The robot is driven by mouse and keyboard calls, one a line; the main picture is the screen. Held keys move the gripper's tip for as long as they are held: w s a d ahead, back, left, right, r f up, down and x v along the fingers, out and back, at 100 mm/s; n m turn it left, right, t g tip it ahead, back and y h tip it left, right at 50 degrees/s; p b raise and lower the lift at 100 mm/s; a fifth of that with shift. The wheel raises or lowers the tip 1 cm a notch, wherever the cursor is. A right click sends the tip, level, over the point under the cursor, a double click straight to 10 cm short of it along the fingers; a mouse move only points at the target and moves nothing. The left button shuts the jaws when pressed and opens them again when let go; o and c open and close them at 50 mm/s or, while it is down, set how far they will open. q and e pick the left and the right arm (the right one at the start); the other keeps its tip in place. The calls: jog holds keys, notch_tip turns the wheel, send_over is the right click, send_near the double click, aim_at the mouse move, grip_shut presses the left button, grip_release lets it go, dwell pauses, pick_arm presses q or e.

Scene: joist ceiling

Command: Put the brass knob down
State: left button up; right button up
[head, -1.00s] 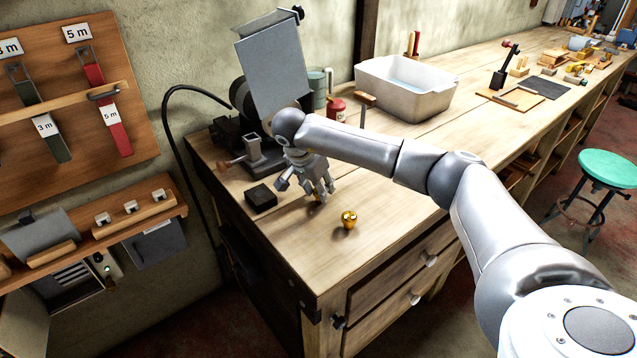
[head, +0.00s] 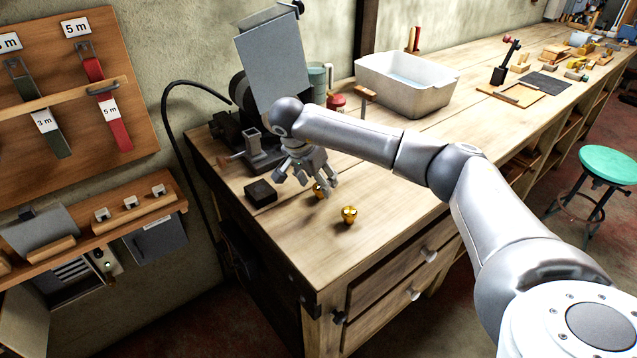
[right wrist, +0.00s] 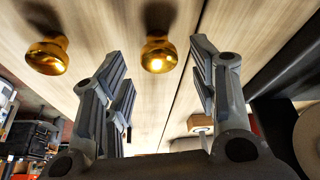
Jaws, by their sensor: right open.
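A brass knob (head: 318,190) stands on the workbench, partly behind the fingers of my right gripper (head: 306,183). In the right wrist view this brass knob (right wrist: 158,54) shows between the two sides of the open gripper (right wrist: 160,60), with bare wood around it and no finger seen touching it. A second brass knob (head: 349,214) stands on the bench nearer the front edge; it also shows at the left of the right wrist view (right wrist: 47,56). My right gripper is open and empty. My left gripper is not in view.
A small black block (head: 260,193) lies left of the gripper, with a grey machine (head: 272,70) behind. A white tub (head: 405,84) stands further right on the bench (head: 300,240). A green stool (head: 606,166) stands at the right.

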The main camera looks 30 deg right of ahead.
jog(key=b+v, duration=0.2)
jog(key=v, duration=0.8)
jog(key=shift+r, duration=0.35)
jog(key=shift+s+a, duration=0.1)
jog(key=shift+a, duration=0.05)
